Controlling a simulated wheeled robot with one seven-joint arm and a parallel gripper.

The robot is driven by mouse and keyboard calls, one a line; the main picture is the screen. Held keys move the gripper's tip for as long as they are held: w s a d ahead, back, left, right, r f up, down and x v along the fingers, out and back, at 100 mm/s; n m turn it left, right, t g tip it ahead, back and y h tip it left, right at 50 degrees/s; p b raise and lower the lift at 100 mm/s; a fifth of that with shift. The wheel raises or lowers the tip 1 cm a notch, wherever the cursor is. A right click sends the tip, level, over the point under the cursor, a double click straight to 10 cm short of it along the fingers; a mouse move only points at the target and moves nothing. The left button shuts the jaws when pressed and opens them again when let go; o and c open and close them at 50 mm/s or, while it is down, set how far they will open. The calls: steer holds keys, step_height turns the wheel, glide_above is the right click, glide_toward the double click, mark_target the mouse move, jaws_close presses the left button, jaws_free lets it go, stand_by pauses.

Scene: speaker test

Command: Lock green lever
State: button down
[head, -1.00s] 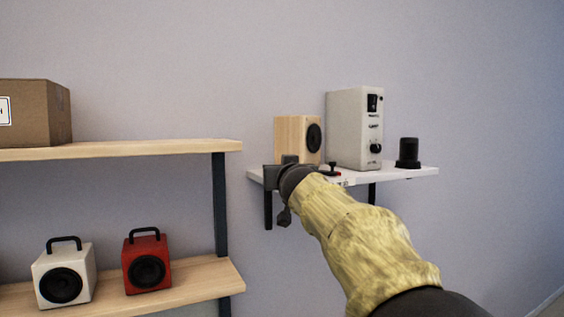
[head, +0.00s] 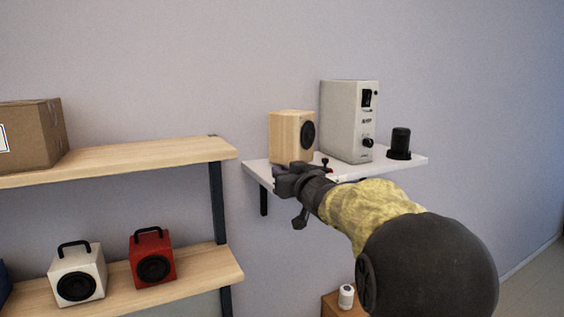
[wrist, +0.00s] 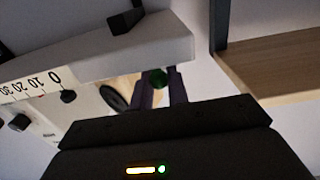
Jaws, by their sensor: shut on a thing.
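In the head view my gripper (head: 282,178) is at the front left edge of the white shelf (head: 405,166), below the wooden speaker (head: 291,138). My gripper hides the green lever there. I cannot tell the green lever's lock position.
A wooden shelf unit (head: 190,151) at left holds a cardboard box (head: 38,135), a white speaker (head: 77,275) and a red speaker (head: 152,258). A numbered scale (wrist: 35,83) shows in the wrist view.

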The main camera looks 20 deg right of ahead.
stand_by(0.6)
steer(key=c, duration=1.4)
jaws_free()
steer(key=shift+c, duration=0.2)
steer(key=s+d+b, duration=0.1)
steer(key=s+d, duration=0.1)
steer(key=s, duration=0.6)
steer(key=s+d+b, duration=0.1)
steer(key=s+b, duration=0.1)
steer(key=s, duration=0.7)
steer(key=shift+d, duration=0.35)
